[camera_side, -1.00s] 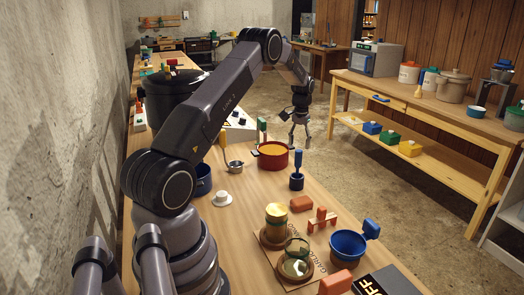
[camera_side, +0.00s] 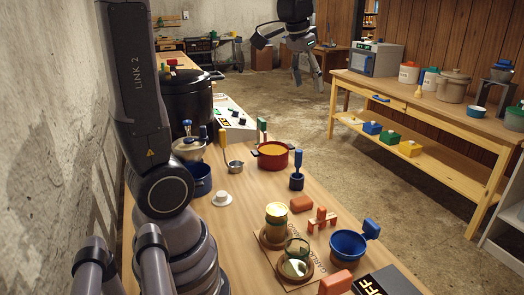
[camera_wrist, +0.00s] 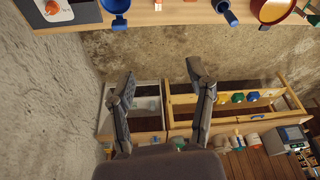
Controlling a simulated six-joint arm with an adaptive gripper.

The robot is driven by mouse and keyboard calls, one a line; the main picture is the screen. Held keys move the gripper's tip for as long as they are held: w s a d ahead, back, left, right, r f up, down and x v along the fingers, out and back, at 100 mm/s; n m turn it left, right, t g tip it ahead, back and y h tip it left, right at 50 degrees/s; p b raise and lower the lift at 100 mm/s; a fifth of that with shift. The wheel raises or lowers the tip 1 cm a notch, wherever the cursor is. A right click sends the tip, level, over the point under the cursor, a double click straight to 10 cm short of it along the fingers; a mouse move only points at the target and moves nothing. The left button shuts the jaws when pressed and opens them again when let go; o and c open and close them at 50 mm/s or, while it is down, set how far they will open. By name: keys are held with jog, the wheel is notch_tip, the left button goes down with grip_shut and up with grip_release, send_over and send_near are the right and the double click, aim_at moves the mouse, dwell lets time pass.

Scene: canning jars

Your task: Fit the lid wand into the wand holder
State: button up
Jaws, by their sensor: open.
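A blue upright piece (camera_side: 297,171) stands on the table, with a narrow neck and a darker cup-like base. It shows at the top of the wrist view (camera_wrist: 227,12). It may be the lid wand, the wand holder, or both together; I cannot tell. An orange stand with upright posts (camera_side: 321,219) is nearer the front; I cannot tell its use. My gripper (camera_side: 308,85) hangs open and empty, high and beyond the table's right edge, well away from these things. In the wrist view its fingers (camera_wrist: 160,77) are spread with nothing between them.
A red pot (camera_side: 272,157), a blue funnel-like bowl (camera_side: 347,246), and jars on a wooden board (camera_side: 276,253) stand on the table. A large black pot (camera_side: 190,100) is at the back left. A wooden bench (camera_side: 440,108) stands across the open floor.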

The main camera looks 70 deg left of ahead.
jog(key=s+d+f+m+t, duration=0.1)
jog(key=s+d, duration=0.3)
jog(key=s, duration=0.4)
jog(key=s+d+f+m+t, duration=0.1)
jog(key=s+d, duration=0.3)
jog(key=s, duration=0.4)
jog(key=shift+s+f+m+h, duration=0.4)
